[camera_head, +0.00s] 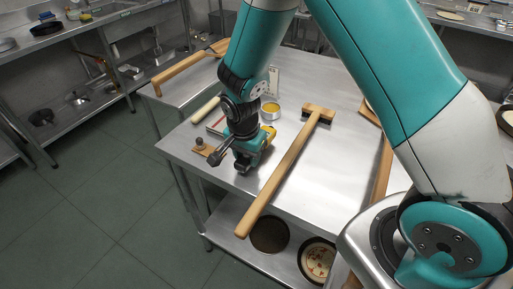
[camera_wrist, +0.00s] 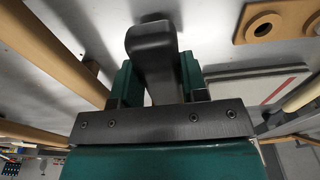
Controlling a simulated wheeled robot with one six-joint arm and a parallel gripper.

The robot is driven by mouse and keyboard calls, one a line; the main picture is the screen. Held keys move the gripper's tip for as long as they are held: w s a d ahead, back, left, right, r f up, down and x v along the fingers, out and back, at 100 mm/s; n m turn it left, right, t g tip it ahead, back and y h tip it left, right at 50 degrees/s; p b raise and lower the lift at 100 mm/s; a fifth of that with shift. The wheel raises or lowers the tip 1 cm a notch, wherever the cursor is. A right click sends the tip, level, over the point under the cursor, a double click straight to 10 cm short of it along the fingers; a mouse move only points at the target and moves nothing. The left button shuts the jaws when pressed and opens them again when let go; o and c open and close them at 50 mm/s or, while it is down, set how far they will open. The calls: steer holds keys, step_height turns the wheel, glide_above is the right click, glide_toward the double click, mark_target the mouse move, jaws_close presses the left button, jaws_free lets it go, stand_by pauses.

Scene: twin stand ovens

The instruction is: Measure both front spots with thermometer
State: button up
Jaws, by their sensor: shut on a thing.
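My gripper (camera_head: 246,160) is low over the steel table, near its left front corner. In the wrist view, its two green fingers (camera_wrist: 157,78) are shut on a dark grey rounded handle, which I take to be the thermometer (camera_wrist: 150,40). In the head view a yellow part (camera_head: 269,131) shows just behind the gripper, probably the same tool; most of it is hidden by the gripper and wrist. I cannot tell whether it touches the table. No ovens or front spots can be made out in either view.
A long wooden-handled tool (camera_head: 281,177) lies right of my gripper, overhanging the front edge. A tin with yellow contents (camera_head: 270,110) stands behind. The steel table (camera_head: 310,175) has bare patches; open floor (camera_head: 110,215) lies left.

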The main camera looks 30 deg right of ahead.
step_height(320, 180, up, 10)
steer(key=p, duration=0.6)
steer(key=shift+f+p, duration=0.1)
steer(key=shift+p, duration=0.25)
steer(key=shift+f, duration=0.1)
